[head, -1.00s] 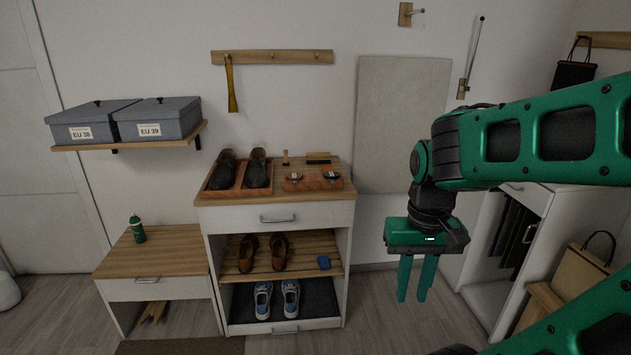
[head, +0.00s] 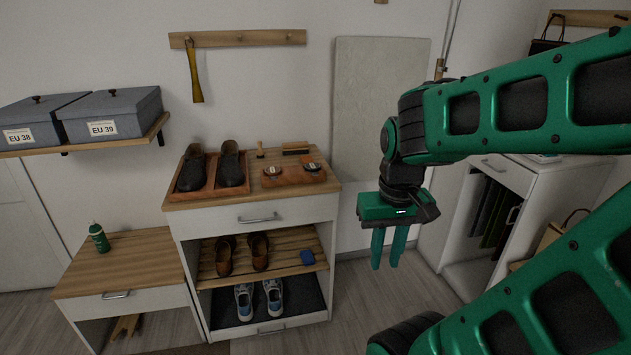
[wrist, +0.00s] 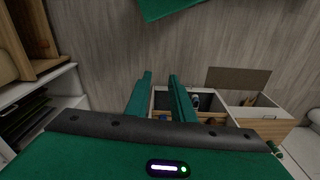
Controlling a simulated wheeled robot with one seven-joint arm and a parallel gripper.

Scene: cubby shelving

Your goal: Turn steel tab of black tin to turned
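Two small round tins sit on a wooden block (head: 290,180) on top of the white cabinet in the head view. The right tin (head: 312,166) looks dark and is probably the black one; the left tin (head: 272,170) looks browner. Both are too small to make out a steel tab or how it is turned. My gripper (head: 386,266) hangs fingers down to the right of the cabinet, apart from it and lower than its top. Its green fingers also show in the wrist view (wrist: 160,76), spread with a gap and nothing between them.
Dark shoes (head: 231,170) stand in a tray left of the tins, with a brush (head: 296,148) behind the block. A low bench (head: 125,262) with a green bottle (head: 98,237) is at left. Another white cabinet (head: 515,180) stands at right. Open floor lies between the cabinets.

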